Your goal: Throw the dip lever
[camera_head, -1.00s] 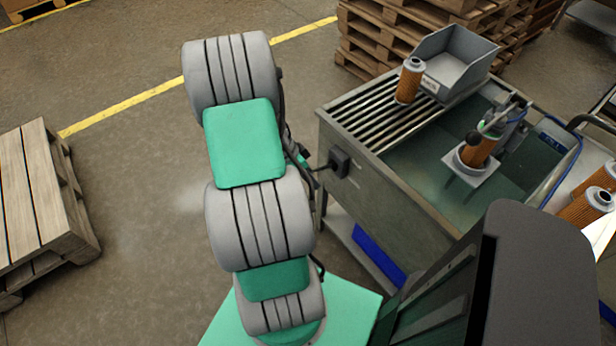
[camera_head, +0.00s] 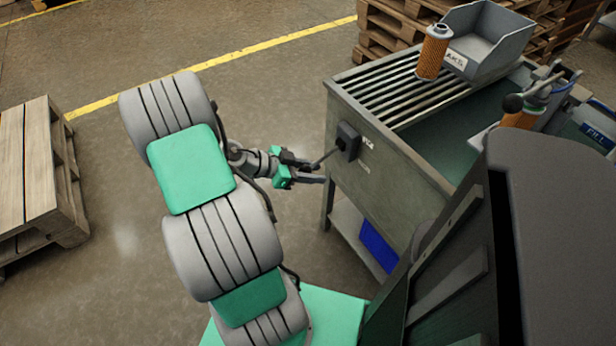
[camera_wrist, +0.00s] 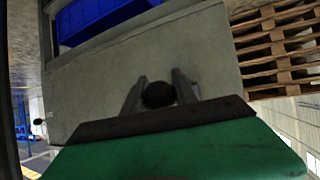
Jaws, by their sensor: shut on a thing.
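The dip lever is a thin rod (camera_head: 325,157) that sticks out from a black box (camera_head: 347,141) on the side wall of the metal tank (camera_head: 385,185). In the head view its outer end is at my gripper (camera_head: 316,173), whose fingers point right toward the tank wall. In the wrist view a round black knob (camera_wrist: 158,95) sits between the two fingers of my gripper (camera_wrist: 160,80). The gripper is shut on this knob, and the tank wall is close beyond it. The rod is hidden behind the knob in the wrist view.
An orange filter cartridge (camera_head: 433,53) stands on the slatted rack (camera_head: 392,88) beside a grey bin (camera_head: 485,40). Another cartridge (camera_head: 520,119) is at a fixture in the tank, partly hidden. A wooden pallet (camera_head: 38,175) lies at left. The floor between is clear.

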